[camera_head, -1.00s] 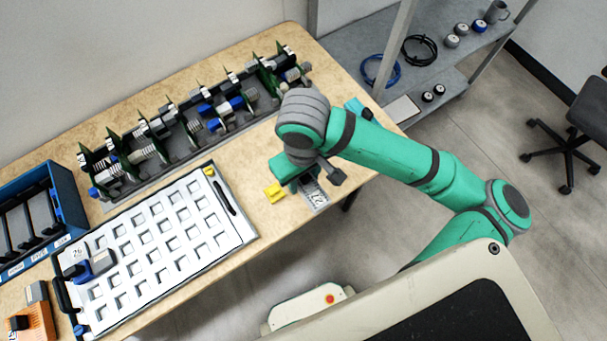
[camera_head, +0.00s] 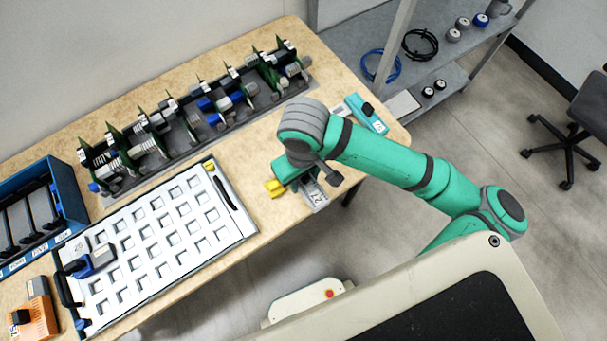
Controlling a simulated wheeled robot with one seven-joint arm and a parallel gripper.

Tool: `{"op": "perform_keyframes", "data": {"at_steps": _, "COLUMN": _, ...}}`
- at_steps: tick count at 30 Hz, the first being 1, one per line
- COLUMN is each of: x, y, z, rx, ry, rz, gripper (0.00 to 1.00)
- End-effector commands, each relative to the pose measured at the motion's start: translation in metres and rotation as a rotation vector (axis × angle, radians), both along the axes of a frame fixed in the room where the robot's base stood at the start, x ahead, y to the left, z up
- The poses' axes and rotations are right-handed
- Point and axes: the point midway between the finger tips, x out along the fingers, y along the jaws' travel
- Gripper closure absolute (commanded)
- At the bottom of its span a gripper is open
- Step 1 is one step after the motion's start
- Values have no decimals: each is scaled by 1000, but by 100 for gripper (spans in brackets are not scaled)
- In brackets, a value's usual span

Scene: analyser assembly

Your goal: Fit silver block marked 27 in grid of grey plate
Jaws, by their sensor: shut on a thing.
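The silver block marked 27 (camera_head: 316,195) is at the front edge of the table, below my wrist. My gripper (camera_head: 305,183) is shut on it; the fingers are mostly hidden behind the wrist and a teal part. Whether the block touches the table I cannot tell. The grey plate (camera_head: 160,236) lies to the left on the table, with rows of square holes forming its grid. A block with blue and grey parts (camera_head: 92,262) sits at the plate's left end. A gap of bare table lies between the plate and my gripper.
A long rack of green boards (camera_head: 190,125) runs along the back. A yellow piece (camera_head: 275,188) is left of my gripper. A blue rack (camera_head: 35,220) and an orange block (camera_head: 35,315) stand at far left. A teal item (camera_head: 366,113) lies at the right end.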

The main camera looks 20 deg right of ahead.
Motion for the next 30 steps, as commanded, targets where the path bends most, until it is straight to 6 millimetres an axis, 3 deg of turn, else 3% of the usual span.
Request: {"op": "perform_keyframes", "data": {"at_steps": 30, "x": 0, "y": 0, "z": -35, "rx": 0, "ry": 0, "rz": -2, "gripper": 91}}
